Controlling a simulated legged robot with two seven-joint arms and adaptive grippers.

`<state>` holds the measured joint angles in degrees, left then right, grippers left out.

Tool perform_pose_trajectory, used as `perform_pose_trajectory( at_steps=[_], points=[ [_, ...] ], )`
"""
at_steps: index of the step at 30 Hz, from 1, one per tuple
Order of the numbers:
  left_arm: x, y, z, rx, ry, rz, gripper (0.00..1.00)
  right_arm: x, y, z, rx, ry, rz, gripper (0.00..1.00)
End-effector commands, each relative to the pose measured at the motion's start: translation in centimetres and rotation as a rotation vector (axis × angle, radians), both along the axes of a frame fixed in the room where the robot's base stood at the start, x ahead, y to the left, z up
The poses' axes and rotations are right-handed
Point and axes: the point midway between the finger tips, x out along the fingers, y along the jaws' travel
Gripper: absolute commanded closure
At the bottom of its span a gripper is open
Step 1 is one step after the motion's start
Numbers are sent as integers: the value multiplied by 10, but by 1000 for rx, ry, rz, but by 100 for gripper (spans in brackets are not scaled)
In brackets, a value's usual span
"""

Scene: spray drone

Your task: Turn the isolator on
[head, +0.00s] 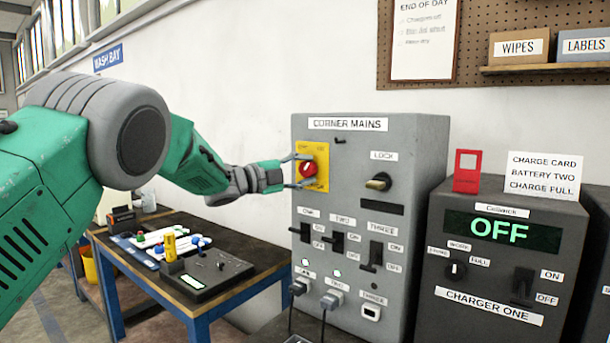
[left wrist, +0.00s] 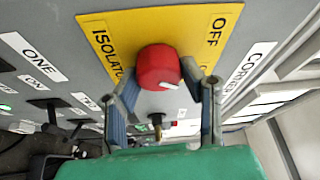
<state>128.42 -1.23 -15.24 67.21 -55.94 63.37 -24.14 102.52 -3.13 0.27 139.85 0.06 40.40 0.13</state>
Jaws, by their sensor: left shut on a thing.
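The isolator is a red round knob (head: 308,169) on a yellow plate (head: 322,150), at the upper left of the grey CORNER MAINS box (head: 425,150). In the left wrist view the red knob (left wrist: 160,66) has a white mark on its rim, and the yellow plate (left wrist: 110,32) reads ISOLATOR and OFF. My left gripper (head: 296,172) reaches in from the left with its fingers on both sides of the knob. In the left wrist view the two fingers (left wrist: 165,92) are shut on it. My right gripper is not in view.
A LOCK key switch (head: 378,182) and three black switches (head: 338,243) sit on the same box. Charger one (head: 490,260), reading OFF, stands at the right with a red tag (head: 467,170) on top. A workbench (head: 160,280) with a controller (head: 205,275) stands at the left.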

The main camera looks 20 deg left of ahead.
Motion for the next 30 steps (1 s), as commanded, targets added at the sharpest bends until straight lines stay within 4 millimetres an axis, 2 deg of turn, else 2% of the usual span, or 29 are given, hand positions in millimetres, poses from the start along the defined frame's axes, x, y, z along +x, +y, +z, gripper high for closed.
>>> perform_pose_trajectory(
  at_steps=[10,27,28,29,30],
  points=[
    [0,-1,0,144,-55,1,93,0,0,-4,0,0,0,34],
    [0,-2,-2,174,-60,0,93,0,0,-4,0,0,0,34],
    [0,-2,-2,174,-60,-1,61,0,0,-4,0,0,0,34],
    [0,-2,-2,174,-60,0,51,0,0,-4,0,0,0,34],
    [0,-2,-2,174,-60,-1,44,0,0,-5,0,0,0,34]
  ],
)
